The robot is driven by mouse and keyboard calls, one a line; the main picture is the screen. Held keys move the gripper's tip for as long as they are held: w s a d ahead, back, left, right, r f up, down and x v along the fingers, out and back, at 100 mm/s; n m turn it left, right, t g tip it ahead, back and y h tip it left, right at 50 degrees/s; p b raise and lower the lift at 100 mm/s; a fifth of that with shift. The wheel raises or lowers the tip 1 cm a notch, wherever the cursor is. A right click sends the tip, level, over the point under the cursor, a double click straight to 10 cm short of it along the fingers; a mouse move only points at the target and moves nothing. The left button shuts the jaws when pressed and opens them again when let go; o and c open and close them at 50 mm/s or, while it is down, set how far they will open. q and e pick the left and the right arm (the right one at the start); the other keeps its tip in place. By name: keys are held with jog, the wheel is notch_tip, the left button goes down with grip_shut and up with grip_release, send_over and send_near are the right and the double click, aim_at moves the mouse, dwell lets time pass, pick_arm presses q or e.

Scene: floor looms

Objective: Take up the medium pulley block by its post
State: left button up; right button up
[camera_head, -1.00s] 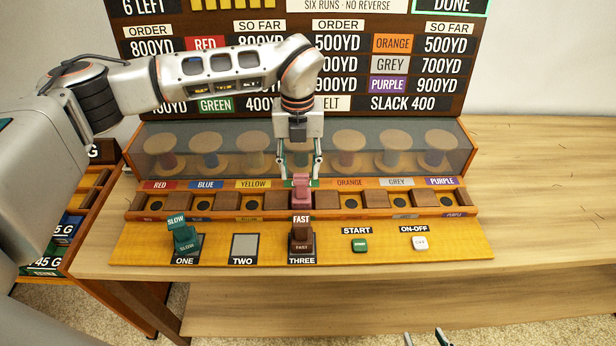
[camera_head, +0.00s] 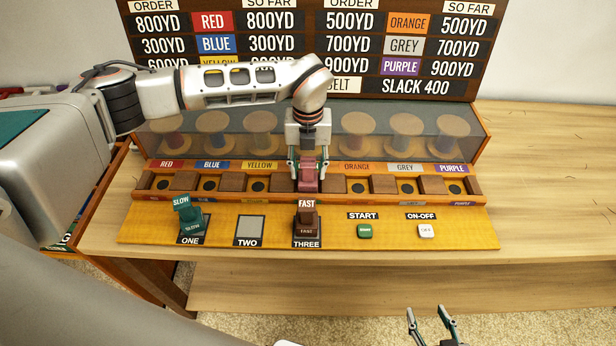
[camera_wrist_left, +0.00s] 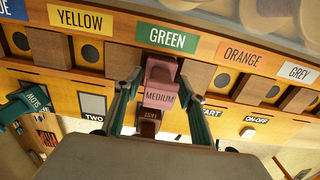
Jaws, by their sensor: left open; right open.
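The medium pulley block (camera_head: 308,180) is mauve and sits in the slot row below the hidden green label. In the left wrist view the block (camera_wrist_left: 159,97) reads MEDIUM, with its post toward the GREEN label (camera_wrist_left: 167,40). My left gripper (camera_head: 308,166) is open and reaches down over it. Its fingers stand on either side of the block, also in the left wrist view (camera_wrist_left: 160,82). I cannot tell whether they touch it. My right gripper (camera_head: 427,313) is open and empty at the bottom, in front of the bench.
A teal SLOW block (camera_head: 187,212) stands on spot ONE and a brown FAST block (camera_head: 306,216) on THREE. Spot TWO (camera_head: 249,230) is empty. START (camera_head: 364,231) and ON-OFF (camera_head: 426,231) buttons lie to the right. A glazed case with spools (camera_head: 405,135) stands behind. The bench (camera_head: 550,200) is clear at right.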

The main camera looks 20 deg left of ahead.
pick_arm(q)
grip_shut()
jog(key=shift+r, duration=0.2)
notch_tip(320, 180, up, 20)
jog(key=shift+f+b, duration=0.15)
jog(key=shift+b, duration=0.2)
dwell(0.4)
